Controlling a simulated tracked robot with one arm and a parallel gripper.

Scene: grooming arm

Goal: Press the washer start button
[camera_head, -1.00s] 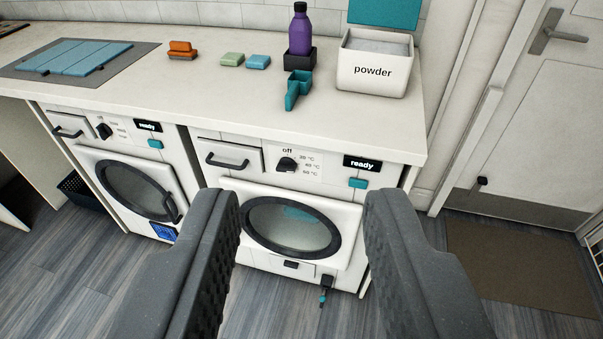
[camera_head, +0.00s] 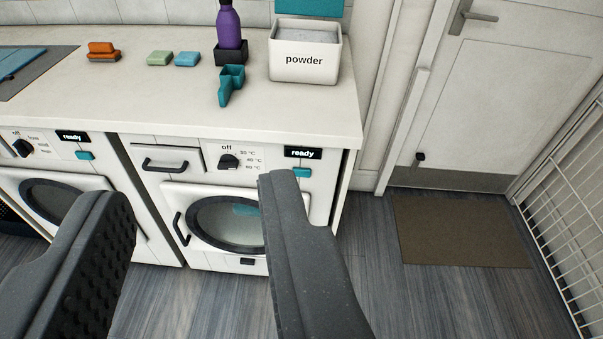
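The washer (camera_head: 140,208) is the right-hand white machine under the counter. It has a drawer, a dial (camera_head: 228,162) with temperature marks and a display (camera_head: 303,153) reading "ready". A teal button (camera_head: 301,172) sits just below the display. The round door (camera_head: 228,222) looks shut, with something teal behind the glass. My gripper (camera_head: 195,190) is open and empty. Its right finger overlaps the washer's right side in the picture, with its tip just left of and below the button. I cannot tell the depth gap, and no contact shows.
The left machine (camera_head: 50,198) has its own teal button and "ready" display. The counter (camera_head: 160,100) holds a powder box (camera_head: 304,62), purple bottle (camera_head: 229,27), teal scoop (camera_head: 230,84), soap bars and an orange brush (camera_head: 103,51). A white rack (camera_head: 565,200) stands right. Floor and a brown mat (camera_head: 460,230) are clear.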

